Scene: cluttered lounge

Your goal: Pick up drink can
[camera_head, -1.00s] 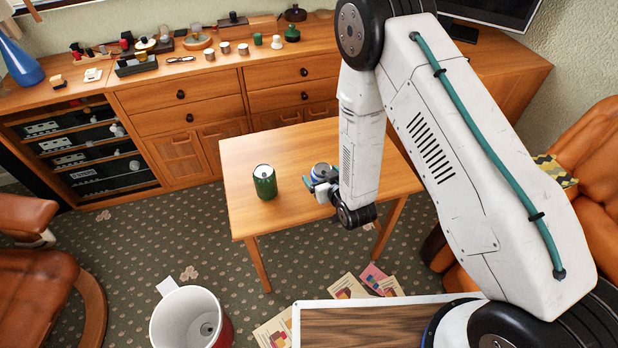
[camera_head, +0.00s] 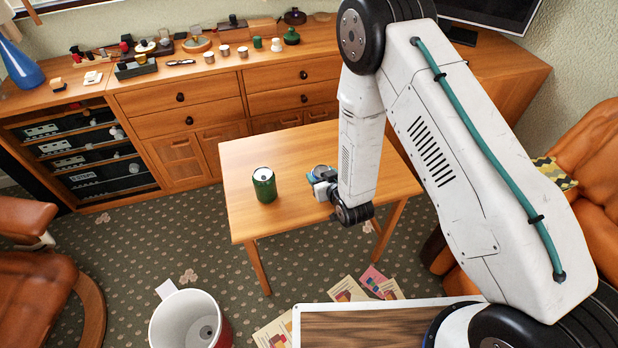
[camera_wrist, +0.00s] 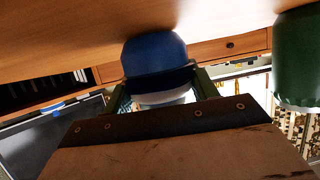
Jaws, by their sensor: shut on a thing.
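A blue drink can (camera_head: 322,169) stands on the small wooden table (camera_head: 290,150), partly hidden behind my gripper (camera_head: 319,180). In the wrist view the blue can (camera_wrist: 155,52) is between the two fingers of my gripper (camera_wrist: 160,82), which are shut on it. The can appears to be still at the tabletop, with no clear gap under it. A green drink can (camera_head: 264,185) stands upright on the table to the left of my gripper. It also shows at the right edge of the wrist view (camera_wrist: 297,60), apart from the fingers.
A wooden sideboard (camera_head: 180,100) with many small items stands behind the table. A white and red bin (camera_head: 190,322) and several magazines (camera_head: 350,290) are on the floor in front. Leather chairs stand at left (camera_head: 35,265) and right (camera_head: 585,185).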

